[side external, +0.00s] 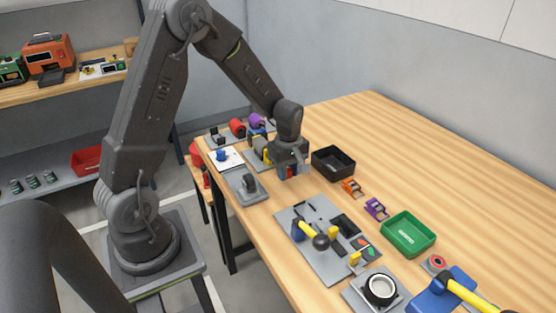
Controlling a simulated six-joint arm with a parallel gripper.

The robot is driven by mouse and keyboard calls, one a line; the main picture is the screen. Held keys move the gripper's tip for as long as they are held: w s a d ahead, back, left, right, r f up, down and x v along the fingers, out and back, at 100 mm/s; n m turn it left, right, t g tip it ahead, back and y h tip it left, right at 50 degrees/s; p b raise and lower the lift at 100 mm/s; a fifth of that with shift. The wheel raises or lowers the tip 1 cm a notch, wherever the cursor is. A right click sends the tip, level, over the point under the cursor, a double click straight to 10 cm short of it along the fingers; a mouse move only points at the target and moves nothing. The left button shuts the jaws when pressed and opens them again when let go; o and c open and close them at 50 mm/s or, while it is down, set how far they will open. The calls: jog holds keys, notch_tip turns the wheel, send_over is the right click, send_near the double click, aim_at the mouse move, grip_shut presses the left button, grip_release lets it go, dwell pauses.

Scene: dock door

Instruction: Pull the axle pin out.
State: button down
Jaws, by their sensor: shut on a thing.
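My gripper (291,177) is low over the left part of the wooden table, just left of the black bin. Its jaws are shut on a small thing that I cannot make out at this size. Red and blue bits show at the jaws. I cannot pick out the axle pin with certainty. A grey plate with a dark upright rounded part (249,184) lies to the left of my gripper, apart from it. A yellow and black fixture (260,147) stands behind and left, partly hidden by my gripper.
An empty black bin (333,162) stands close right of my gripper. Orange (352,188) and purple (376,208) small parts and a green bin (408,235) lie further right. The table's back right is clear.

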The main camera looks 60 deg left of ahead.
jog(key=shift+d, duration=0.7)
jog(key=c, duration=0.8)
grip_release()
jog(key=shift+c, duration=0.2)
notch_tip(320, 180, up, 14)
